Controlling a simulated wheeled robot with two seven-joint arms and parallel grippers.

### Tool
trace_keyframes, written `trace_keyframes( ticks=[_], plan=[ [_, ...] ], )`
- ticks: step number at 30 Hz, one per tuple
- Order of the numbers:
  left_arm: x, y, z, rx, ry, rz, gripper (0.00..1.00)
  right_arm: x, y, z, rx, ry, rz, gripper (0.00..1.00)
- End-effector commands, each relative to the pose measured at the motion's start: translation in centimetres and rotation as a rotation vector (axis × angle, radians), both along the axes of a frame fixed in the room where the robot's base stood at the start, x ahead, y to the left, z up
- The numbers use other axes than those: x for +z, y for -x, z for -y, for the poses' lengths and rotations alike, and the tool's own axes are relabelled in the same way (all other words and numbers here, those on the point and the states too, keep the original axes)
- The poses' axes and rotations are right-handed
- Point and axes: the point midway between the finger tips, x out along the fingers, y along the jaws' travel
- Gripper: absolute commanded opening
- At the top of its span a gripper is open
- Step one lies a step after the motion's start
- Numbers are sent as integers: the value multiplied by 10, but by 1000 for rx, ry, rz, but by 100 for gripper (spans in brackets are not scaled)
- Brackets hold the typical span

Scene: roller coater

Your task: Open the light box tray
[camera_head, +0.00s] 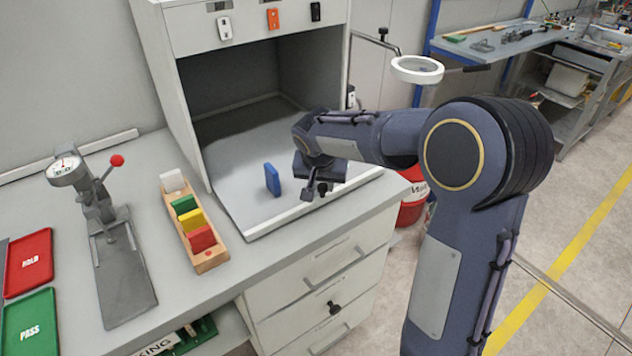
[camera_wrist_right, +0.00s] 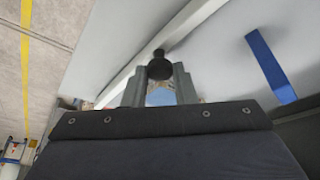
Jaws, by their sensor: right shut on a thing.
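The light box (camera_head: 172,95) stands on the bench, a tall grey cabinet with a dark open front. Its light grey tray (camera_head: 232,185) has a pale front lip that reaches to the bench's front edge. My right gripper (camera_head: 314,192) is over the right part of this lip, pointing down. In the right wrist view, its fingers (camera_wrist_right: 160,75) are shut on a black knob (camera_wrist_right: 159,66) at the tray's lip. In the head view the wrist hides most of the knob. My left gripper is not in view.
A wooden rack (camera_head: 209,258) with coloured cards stands left of the tray. A dial gauge stand (camera_head: 120,265), a red HOLD tray (camera_head: 29,262) and a green PASS tray (camera_head: 30,325) are further left. Drawers (camera_head: 320,285) are below, and a red bin (camera_head: 412,205) stands beside them.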

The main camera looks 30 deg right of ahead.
Motion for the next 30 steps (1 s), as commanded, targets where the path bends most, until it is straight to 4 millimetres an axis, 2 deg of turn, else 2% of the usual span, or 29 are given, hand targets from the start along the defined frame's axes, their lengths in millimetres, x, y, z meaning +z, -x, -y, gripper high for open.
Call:
trace_keyframes(
  ticks=[6, 17, 18, 22, 30],
  plan=[
    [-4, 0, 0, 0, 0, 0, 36, 0, 7, 0, 2, 0, 1, 0],
    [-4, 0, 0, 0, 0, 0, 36, 1, 8, 1, 2, 0, 0, 0],
    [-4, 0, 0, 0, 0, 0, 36, 1, 8, 0, 2, 0, 0, 29],
    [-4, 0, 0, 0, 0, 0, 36, 1, 8, 1, 1, 0, 1, 46],
    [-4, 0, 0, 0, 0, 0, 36, 1, 8, 1, 0, 0, 1, 46]
  ],
)
